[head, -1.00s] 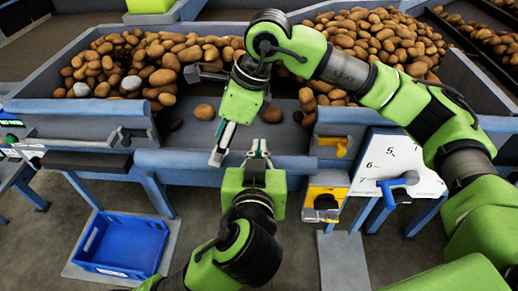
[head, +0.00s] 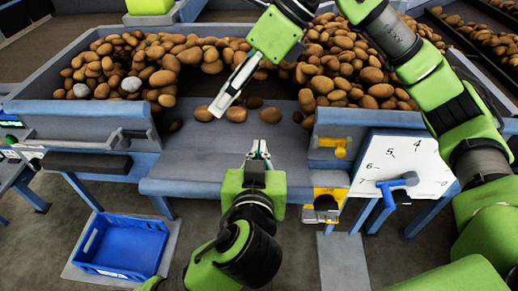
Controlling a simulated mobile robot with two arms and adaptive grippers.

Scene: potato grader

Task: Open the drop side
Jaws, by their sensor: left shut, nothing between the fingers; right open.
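The drop side (head: 200,160) is a grey-blue panel in the front of the potato bin. It lies folded outward and down, and its front edge juts toward me. My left gripper (head: 258,150) is shut and empty over the panel's middle; I cannot tell whether it touches it. My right gripper (head: 221,103) is open and empty above the gap, its fingers seen edge-on near the potatoes. A yellow catch (head: 340,148) sits on the fixed wall right of the gap.
Potatoes (head: 350,65) are heaped in the bin, with several loose near the panel's inner edge. A white dial plate (head: 400,160) with a blue lever (head: 398,183) is at the right. A blue crate (head: 122,245) stands on the floor at lower left.

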